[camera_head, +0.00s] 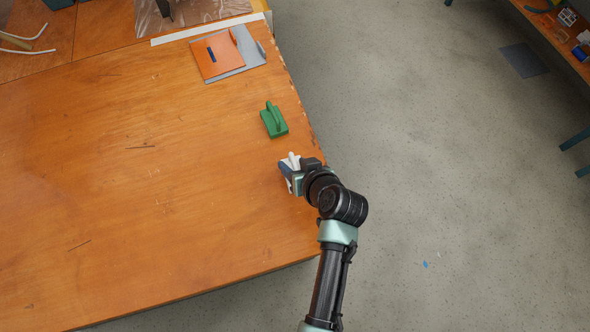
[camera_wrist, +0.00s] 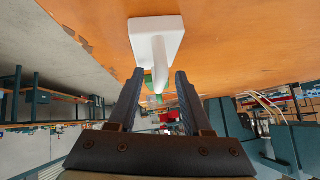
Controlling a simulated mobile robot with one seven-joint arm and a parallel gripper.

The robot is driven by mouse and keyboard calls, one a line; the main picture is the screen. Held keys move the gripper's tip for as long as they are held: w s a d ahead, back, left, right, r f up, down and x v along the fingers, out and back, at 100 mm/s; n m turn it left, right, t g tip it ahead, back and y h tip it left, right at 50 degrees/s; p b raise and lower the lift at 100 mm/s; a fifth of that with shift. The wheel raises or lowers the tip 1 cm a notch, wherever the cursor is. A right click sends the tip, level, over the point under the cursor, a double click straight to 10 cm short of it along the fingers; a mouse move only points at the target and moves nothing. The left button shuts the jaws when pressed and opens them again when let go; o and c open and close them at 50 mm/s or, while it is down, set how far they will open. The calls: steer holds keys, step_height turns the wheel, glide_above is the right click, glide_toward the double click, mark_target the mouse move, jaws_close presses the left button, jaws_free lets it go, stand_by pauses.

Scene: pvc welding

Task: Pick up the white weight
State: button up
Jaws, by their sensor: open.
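The white weight (camera_wrist: 157,38) shows at the top middle of the wrist view, a white block with a handle reaching down between the fingers. In the head view the white weight (camera_head: 292,159) is near the table's right edge, partly hidden by my gripper. My gripper (camera_wrist: 159,74) is open, with one dark finger on each side of the handle. I cannot tell whether the fingers touch it. In the head view my gripper (camera_head: 286,174) is low over the table at the weight.
A green weight with a handle (camera_head: 274,121) stands just beyond the white one. An orange board (camera_head: 220,60) lies on a grey sheet (camera_head: 250,52) at the back. The wooden table (camera_head: 130,200) is mostly clear to the left. Grey floor (camera_head: 430,180) lies to the right.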

jaws_close()
stand_by(1.4)
steer(key=shift+w+r, duration=0.1)
steer(key=shift+r, duration=0.1)
